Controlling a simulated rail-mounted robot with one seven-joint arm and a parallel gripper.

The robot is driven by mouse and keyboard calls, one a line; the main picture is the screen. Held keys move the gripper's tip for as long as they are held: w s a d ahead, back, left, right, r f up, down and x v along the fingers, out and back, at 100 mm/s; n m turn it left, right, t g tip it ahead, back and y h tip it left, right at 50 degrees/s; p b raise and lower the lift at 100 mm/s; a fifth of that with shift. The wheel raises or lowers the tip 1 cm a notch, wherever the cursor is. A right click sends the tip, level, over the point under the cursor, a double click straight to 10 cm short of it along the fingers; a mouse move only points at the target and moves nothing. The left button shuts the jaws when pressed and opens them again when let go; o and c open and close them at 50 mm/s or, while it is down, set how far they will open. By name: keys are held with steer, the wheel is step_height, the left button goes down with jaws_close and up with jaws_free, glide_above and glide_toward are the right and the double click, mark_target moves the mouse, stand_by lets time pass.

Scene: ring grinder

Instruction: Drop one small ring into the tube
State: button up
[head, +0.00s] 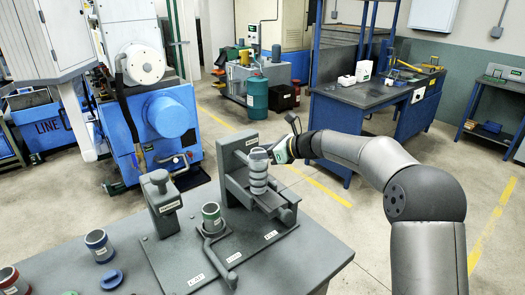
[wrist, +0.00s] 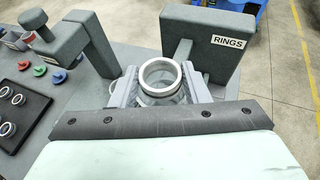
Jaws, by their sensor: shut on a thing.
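My gripper (wrist: 160,88) is shut on a small pale metal ring (wrist: 160,76) at the top of a grey ring stack. In the head view the stack (head: 258,178) stands upright on the grey rings stand (head: 236,172), and my gripper (head: 264,152) reaches its top from the right. The ring is upright with its open hole facing up. I cannot tell whether it is lifted clear of the stack. Which tube the task means is not clear.
Tubes with a blue band (head: 98,246) and a red band (head: 12,281) stand at the table's left. A grey post (head: 160,200) rises left of the stand. A black tray (wrist: 30,100) holds several rings. Beside the green-banded tube is a bent handle (head: 219,262).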

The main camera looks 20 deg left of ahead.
stand_by(0.9)
steer(key=o, duration=1.7)
steer(key=shift+f, duration=0.1)
steer(key=shift+o, duration=0.2)
step_height(320, 180, up, 7)
steer(key=p, duration=0.5)
